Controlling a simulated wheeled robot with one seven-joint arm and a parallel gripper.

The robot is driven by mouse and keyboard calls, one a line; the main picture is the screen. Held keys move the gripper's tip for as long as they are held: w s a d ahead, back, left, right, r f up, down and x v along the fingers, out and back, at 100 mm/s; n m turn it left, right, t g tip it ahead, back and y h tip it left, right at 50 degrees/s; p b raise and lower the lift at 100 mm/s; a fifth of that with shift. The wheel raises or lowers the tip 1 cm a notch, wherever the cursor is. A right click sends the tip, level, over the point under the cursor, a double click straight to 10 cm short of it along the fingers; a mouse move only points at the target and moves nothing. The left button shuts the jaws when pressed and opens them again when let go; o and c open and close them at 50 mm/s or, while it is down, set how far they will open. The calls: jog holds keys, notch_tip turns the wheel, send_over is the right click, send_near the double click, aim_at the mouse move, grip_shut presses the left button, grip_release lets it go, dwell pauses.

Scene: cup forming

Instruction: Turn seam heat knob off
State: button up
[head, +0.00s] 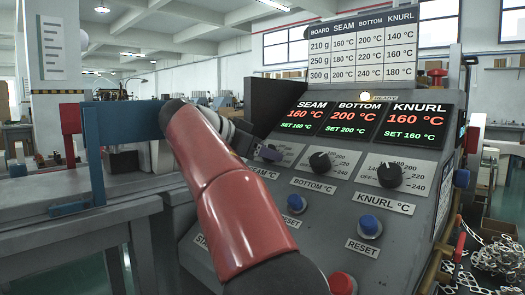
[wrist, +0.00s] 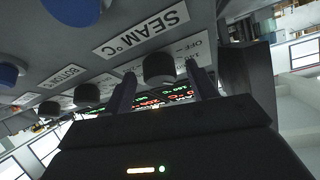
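The seam heat knob (wrist: 158,68) is a dark round knob under the "SEAM °C" label (wrist: 147,27), which appears turned over in the wrist view. My gripper (wrist: 160,70) is open, with one finger on each side of this knob and a visible gap on both sides. In the head view my gripper (head: 262,150) is at the seam dial and covers much of it, so the knob's pointer is hidden. The seam display (head: 304,116) reads 160 °C, SET 160 °C.
The bottom knob (head: 320,162) and knurl knob (head: 390,175) stand to the right on the same sloped panel. Blue buttons (head: 296,203) (head: 369,225) and a red button (head: 342,283) sit lower. A blue frame (head: 120,122) stands left of my arm.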

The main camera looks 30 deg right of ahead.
jog(key=c, duration=1)
jog(key=shift+n, duration=0.3)
jog(key=n+t+b, duration=0.1)
jog(key=n+t, duration=0.1)
jog(key=n, duration=0.1)
jog(key=shift+s+f+y+b, duration=0.1)
jog(key=shift+s+y+b, duration=0.1)
jog(key=shift+y+b, duration=0.2)
jog(key=n+t, duration=0.1)
jog(key=n, duration=0.2)
jog(key=shift+s+d+t+y, duration=0.1)
jog(key=shift+t+y, duration=0.2)
jog(key=shift+t, duration=0.1)
jog(key=n, duration=0.2)
jog(key=n+t+y, duration=0.1)
jog(key=n, duration=0.1)
jog(key=n+t+y+p, duration=0.1)
jog(key=shift+s+d+r+n, duration=0.15)
jog(key=shift+r+n, duration=0.1)
jog(key=shift+n, duration=0.15)
jog(key=shift+n+t+y+p, duration=0.35)
jog(key=shift+n+y, duration=0.15)
jog(key=shift+n, duration=0.2)
